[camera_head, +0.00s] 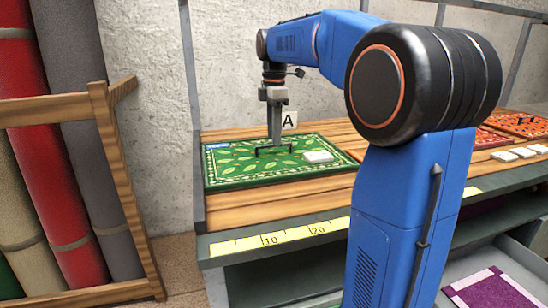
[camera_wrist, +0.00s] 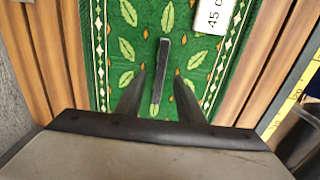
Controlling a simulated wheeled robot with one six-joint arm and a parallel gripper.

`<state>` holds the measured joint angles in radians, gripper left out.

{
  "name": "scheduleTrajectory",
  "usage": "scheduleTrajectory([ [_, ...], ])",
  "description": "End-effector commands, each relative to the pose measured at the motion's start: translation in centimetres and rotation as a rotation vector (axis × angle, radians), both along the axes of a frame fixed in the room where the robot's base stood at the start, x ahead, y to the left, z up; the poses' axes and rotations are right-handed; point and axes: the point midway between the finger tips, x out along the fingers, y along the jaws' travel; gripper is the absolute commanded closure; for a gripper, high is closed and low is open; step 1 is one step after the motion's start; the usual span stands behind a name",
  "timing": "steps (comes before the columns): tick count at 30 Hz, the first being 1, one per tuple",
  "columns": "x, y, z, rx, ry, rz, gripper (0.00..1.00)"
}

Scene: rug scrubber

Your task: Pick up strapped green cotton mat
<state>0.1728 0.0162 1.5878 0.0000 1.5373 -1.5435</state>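The green mat (camera_head: 235,175) with a leaf pattern and pale border lies flat on the wooden bench top. A dark bar-like strap handle (camera_head: 260,152) stands on its middle; it also shows in the wrist view (camera_wrist: 160,72). My gripper (camera_head: 274,143) points straight down over the handle. In the wrist view its two fingers (camera_wrist: 160,76) are apart, one on each side of the handle, with gaps between. I cannot tell how far the fingertips reach down beside it.
A white block or card (camera_head: 318,157) lies on the mat, right of the handle. An "A" sign (camera_head: 289,119) stands behind. Orange mats (camera_head: 518,124) lie farther right. A yellow ruler (camera_head: 280,237) runs along the bench front. A wooden rack (camera_head: 122,165) with rolled rugs stands left.

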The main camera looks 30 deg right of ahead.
Motion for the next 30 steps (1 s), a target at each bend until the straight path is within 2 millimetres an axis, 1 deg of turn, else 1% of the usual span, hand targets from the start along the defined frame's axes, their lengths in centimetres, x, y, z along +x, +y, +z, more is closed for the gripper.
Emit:
scheduleTrajectory([
  [1,-0.1,0.1,-0.8,0.000,0.002,0.000,0.66],
  [3,-0.1,0.0,-1.6,0.000,0.002,0.000,0.66],
  [6,-0.1,0.0,-2.4,0.000,0.001,0.000,0.66],
  [14,0.0,0.0,-2.7,0.000,0.000,0.000,0.66],
  [15,0.0,0.0,-2.7,0.000,0.000,0.000,0.68],
  [17,0.0,0.0,-2.7,0.000,0.000,0.000,0.82],
  [18,0.0,0.0,-2.7,0.000,0.000,0.000,0.92],
  [19,0.0,0.0,-2.7,0.000,0.000,0.000,0.99],
  [30,0.0,0.0,-2.7,0.000,0.000,0.000,1.00],
])
